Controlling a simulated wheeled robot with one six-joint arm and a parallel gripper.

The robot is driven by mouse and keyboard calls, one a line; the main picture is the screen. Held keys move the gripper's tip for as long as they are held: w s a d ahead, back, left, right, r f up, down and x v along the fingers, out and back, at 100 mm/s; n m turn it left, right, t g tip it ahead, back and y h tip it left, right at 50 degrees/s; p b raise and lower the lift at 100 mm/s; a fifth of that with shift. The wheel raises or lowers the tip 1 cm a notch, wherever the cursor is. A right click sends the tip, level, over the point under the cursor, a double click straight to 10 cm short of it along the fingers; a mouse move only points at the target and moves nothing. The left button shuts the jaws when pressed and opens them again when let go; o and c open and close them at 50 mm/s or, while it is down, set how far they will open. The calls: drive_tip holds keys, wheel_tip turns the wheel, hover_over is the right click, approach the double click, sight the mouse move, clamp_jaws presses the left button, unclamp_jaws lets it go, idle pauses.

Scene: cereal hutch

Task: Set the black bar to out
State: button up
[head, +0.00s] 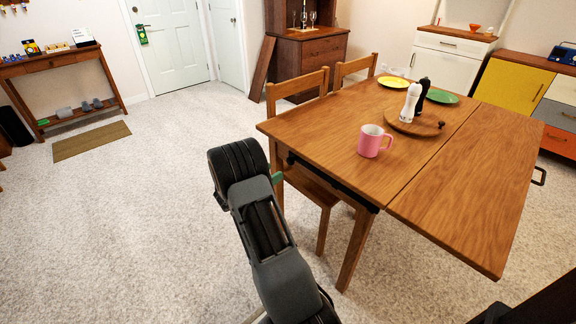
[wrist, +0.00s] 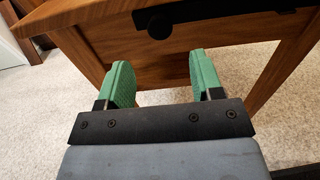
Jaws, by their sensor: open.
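The black bar (wrist: 215,12) runs along the underside of the table edge at the top of the wrist view, with a round black knob (wrist: 157,25) on it. In the head view the black bar (head: 335,186) shows as a dark strip under the near edge of the wooden table (head: 330,145). My gripper (wrist: 160,75) has green fingers, spread apart and empty, just below and short of the knob. In the head view only a bit of green finger (head: 277,178) shows beside my arm, near the table's left corner.
A pink mug (head: 370,141) stands near the table edge above the bar. A round wooden board (head: 425,125) holds a white mill and a black mill. The table's right leaf (head: 475,180) is level. Chairs (head: 300,88) stand along the left side.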

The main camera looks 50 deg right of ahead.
sight(289, 162)
drive_tip(key=d, duration=0.8)
drive_tip(key=shift+s+d+b, duration=0.15)
drive_tip(key=shift+s+b, duration=0.15)
drive_tip(key=shift+b, duration=0.1)
drive_tip(key=shift+c, duration=0.3)
clamp_jaws()
